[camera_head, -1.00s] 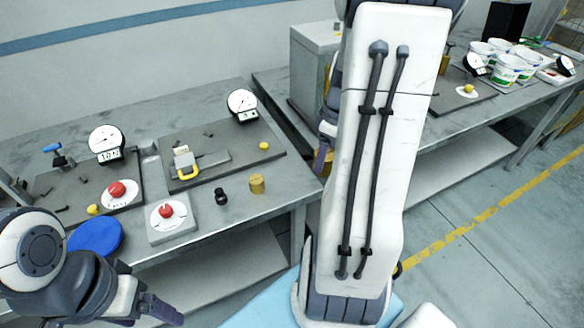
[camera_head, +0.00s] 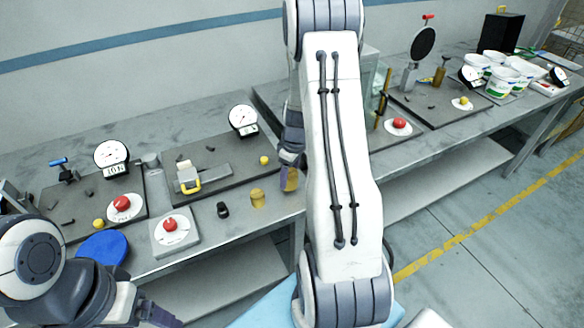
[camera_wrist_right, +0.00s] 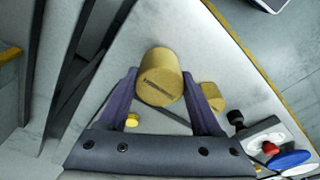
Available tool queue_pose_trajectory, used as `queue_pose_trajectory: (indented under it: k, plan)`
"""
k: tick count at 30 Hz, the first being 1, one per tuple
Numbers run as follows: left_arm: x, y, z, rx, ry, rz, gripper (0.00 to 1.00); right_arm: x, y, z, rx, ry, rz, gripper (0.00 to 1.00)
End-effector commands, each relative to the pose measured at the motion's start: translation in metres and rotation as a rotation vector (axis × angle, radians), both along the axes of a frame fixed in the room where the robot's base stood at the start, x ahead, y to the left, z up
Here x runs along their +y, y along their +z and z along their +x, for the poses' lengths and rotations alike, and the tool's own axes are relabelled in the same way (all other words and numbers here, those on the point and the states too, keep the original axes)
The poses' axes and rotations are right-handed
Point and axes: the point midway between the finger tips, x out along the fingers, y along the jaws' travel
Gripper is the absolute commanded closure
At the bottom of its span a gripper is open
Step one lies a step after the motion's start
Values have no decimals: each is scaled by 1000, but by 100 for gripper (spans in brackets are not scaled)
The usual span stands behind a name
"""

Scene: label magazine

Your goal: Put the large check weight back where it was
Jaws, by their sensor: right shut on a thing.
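The large brass check weight (camera_wrist_right: 160,78) is between the two fingers of my right gripper (camera_wrist_right: 162,98) in the right wrist view. The gripper is shut on it. In the head view my right gripper (camera_head: 290,168) is near the right end of the left bench, with the weight (camera_head: 290,181) partly hidden below it. A smaller brass weight (camera_head: 257,198) stands on the bench to its left and also shows in the wrist view (camera_wrist_right: 212,97). My left gripper (camera_head: 156,314) is at the bottom left, its jaw opening unclear.
A black knob-like piece (camera_head: 222,210) stands left of the small weight. A red button on a grey box (camera_head: 170,226), a blue disc (camera_head: 103,248) and dial gauges (camera_head: 243,120) are on the left bench. My right arm hides the gap between benches.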

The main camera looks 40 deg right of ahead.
Motion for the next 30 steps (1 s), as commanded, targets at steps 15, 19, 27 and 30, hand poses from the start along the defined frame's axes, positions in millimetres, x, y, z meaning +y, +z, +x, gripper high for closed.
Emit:
queue_pose_trajectory:
  k: [15,19,27,30]
  plan:
    - [0,4,0,0,0,0,19,-1,-19,1,-4,0,-3,100]
    - [0,1,0,0,0,0,19,0,-22,0,-1,0,-1,26]
    - [0,2,0,0,0,0,19,0,-21,0,0,0,0,4]
    - [0,3,0,0,0,0,19,0,-21,0,0,0,-1,4]
